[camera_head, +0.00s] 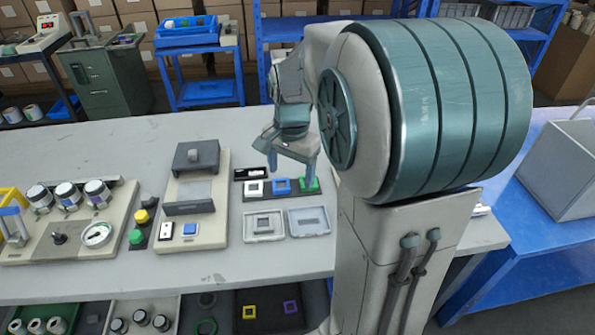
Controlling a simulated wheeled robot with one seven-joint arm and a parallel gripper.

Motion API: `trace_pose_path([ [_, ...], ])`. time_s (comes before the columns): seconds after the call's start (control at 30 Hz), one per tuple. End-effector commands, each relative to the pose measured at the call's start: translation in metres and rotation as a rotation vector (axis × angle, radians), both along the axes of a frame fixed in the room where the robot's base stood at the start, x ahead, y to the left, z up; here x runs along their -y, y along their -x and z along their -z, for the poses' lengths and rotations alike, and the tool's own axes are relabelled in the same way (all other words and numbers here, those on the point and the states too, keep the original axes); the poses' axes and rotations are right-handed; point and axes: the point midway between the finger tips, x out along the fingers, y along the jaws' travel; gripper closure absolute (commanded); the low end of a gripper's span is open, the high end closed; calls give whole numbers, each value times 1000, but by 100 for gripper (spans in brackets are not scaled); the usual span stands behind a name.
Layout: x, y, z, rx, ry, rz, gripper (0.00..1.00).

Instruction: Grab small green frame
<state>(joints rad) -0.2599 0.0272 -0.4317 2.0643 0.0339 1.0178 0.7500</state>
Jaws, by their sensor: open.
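The small green frame (309,185) sits on a dark strip on the grey worktop, at the right end of a row of frames. To its left are a blue frame (281,185) and a white frame (253,188). My gripper (291,168) is open, with its fingers pointing down over the row. One finger is near the left part of the row and the other is close to the green frame. I cannot tell whether that finger touches it. Part of the green frame is hidden behind the finger.
Two shallow trays (310,234) lie in front of the row. A grey press-like device (190,232) stands to the left, with yellow and green buttons (137,237) and a gauge panel (97,234) farther left. A lower shelf holds yellow and purple frames (291,307). The worktop's back left is clear.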

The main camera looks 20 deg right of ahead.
Motion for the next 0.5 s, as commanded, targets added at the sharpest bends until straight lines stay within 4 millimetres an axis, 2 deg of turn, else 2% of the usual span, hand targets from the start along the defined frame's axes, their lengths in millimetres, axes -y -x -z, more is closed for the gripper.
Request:
trace_pose_path([
  [0.03, 6, -14, 8, -21, 18, 77, 27],
  [0.2, 29, -52, 23, -59, 99, 349, 27],
  [0.5, 55, -110, 35, -26, 300, 750, 27],
])
